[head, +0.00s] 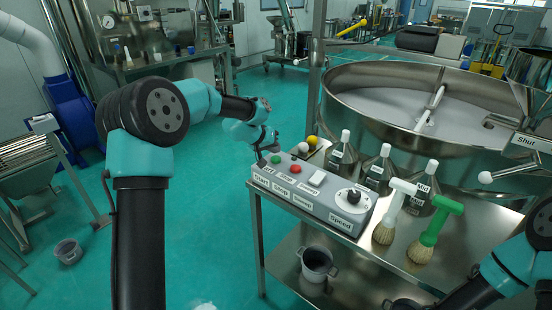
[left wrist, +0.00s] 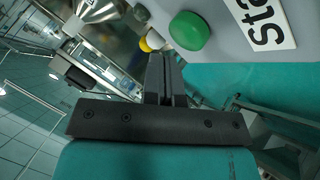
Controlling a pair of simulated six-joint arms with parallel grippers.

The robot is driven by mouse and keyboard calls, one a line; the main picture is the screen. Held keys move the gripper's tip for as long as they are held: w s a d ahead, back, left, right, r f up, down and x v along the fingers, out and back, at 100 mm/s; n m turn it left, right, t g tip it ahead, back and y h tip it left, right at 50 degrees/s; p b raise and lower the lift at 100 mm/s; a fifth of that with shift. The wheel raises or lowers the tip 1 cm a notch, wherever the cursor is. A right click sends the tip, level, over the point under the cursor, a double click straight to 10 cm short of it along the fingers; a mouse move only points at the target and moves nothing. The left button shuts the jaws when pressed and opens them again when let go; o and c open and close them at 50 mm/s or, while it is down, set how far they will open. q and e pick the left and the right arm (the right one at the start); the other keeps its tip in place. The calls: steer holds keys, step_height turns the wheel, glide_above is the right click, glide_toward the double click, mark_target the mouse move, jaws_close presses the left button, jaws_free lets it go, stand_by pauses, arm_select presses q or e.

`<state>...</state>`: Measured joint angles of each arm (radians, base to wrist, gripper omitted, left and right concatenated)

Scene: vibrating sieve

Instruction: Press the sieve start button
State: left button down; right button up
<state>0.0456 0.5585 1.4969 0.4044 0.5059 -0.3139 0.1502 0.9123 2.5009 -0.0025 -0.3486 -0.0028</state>
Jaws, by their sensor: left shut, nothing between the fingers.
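The grey control box (head: 310,190) stands on the metal table. Its green button (head: 275,159) is at the left end, above a label reading "Start". A red button (head: 295,168), a white switch (head: 316,178) and a black speed knob (head: 353,197) follow to the right. My left gripper (head: 262,160) is just left of the green button, near the box's left end. In the left wrist view its fingers (left wrist: 165,62) are shut and empty, with tips close to the green button (left wrist: 188,31); contact cannot be told.
The large round sieve (head: 380,120) is beyond.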

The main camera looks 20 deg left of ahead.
mark_target(274, 157)
arm_select(q)
steer(key=shift+f, duration=0.15)
stand_by(0.6)
steer(key=shift+f, duration=0.3)
steer(key=shift+f, duration=0.6)
stand_by(0.9)
stand_by(0.4)
steer(key=shift+r, duration=1)
steer(key=shift+r, duration=0.1)
steer(key=shift+r, duration=2.45)
steer(key=shift+f, duration=0.1)
